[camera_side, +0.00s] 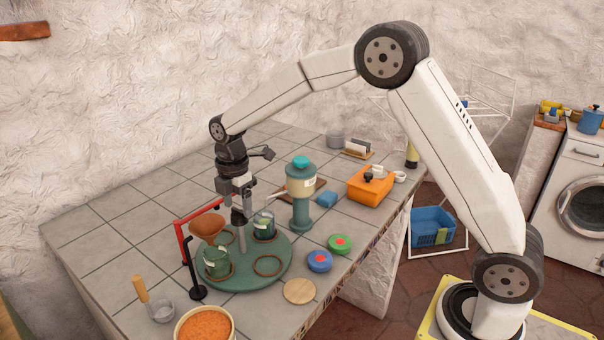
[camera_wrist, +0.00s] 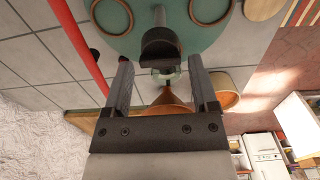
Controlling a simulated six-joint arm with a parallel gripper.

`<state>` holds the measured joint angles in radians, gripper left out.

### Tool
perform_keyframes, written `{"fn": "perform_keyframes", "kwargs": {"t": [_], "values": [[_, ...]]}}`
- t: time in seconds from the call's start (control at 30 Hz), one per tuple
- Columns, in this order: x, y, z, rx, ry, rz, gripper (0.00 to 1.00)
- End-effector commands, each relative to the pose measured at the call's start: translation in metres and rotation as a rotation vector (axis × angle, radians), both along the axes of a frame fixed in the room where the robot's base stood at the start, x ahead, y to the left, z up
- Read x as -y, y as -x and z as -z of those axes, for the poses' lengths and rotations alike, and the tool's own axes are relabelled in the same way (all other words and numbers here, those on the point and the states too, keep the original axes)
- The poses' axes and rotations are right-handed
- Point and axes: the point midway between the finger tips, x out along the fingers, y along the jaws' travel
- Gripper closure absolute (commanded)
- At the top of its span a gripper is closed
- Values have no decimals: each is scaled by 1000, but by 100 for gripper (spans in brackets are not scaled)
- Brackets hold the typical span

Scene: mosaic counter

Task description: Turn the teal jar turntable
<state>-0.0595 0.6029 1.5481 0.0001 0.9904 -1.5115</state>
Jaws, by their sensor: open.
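The teal turntable (camera_side: 250,281) is a round disc on the tiled counter with brown rings on top. It also fills the top of the wrist view (camera_wrist: 155,28). Two rings are empty. A grey post (camera_side: 240,238) rises near the middle. My gripper (camera_side: 240,215) points down over the disc near this post. In the wrist view its open fingers (camera_wrist: 160,68) stand either side of a dark knob (camera_wrist: 158,44); contact cannot be told.
A blue lid (camera_side: 319,262), wooden disc (camera_side: 298,291) and orange-filled bowl (camera_side: 178,330) lie close by.

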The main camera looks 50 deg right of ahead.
Motion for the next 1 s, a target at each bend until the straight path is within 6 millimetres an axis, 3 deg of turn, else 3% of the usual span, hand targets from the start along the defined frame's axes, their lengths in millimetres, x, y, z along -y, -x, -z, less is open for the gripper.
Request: {"fn": "perform_keyframes", "kwargs": {"t": [0.4, 1.0], "values": [[0, 0, -49, 2, 0, 0, 25], [1, 4, -53, 5, -1, 30, 25]]}}
